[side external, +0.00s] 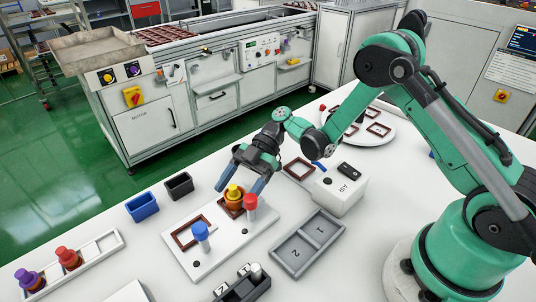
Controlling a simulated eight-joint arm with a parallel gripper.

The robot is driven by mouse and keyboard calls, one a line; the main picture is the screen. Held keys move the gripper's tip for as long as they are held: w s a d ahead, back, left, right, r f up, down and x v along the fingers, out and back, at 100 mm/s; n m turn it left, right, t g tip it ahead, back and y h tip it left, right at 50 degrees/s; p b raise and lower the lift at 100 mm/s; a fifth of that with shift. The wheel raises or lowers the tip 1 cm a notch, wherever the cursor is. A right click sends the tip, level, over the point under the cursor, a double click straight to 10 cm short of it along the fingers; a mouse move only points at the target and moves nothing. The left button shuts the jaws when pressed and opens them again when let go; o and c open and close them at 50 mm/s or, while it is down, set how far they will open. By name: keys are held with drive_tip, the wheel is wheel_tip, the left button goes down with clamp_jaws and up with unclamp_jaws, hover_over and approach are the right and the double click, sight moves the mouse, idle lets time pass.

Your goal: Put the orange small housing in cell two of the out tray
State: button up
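An orange-brown piece with a yellow knob (234,193) stands on the white fixture plate, in or on a dark red-brown square base. I cannot tell for sure whether this piece is the orange small housing. My gripper (240,188) is above it, with its blue fingers apart on either side of the knob. The fingers do not appear to touch it. The grey out tray (279,262) lies to the right, with cells marked 1 and 2. Both cells look empty; cell 2 is the nearer one.
A white labelled box (340,190) stands behind the out tray. Blue (142,208) and black (179,186) bins stand left; a rack (106,245) holds purple- and red-knobbed pieces.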

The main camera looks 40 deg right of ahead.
drive_tip(key=shift+f, duration=0.1)
drive_tip(key=v, duration=0.5)
drive_tip(key=shift+d, duration=0.15)
drive_tip(key=s+d+r+m+t+h, duration=0.2)
drive_tip(key=s+r+m+t+h, duration=0.2)
drive_tip(key=m, duration=0.5)
drive_tip(key=s+d+r+m+t+h, duration=0.3)
drive_tip(key=s+r+m+t+h, duration=0.1)
drive_tip(key=m+h, duration=0.4)
drive_tip(key=shift+d+r+m+t, duration=0.2)
drive_tip(key=shift+r+m+t, duration=0.3)
drive_tip(key=shift+r+m, duration=0.55)
drive_tip(key=shift+s+d+f+m+t+h, duration=0.2)
drive_tip(key=shift+m+t+h, duration=0.1)
drive_tip(key=shift+m, duration=0.25)
drive_tip(key=shift+c, duration=1.1)
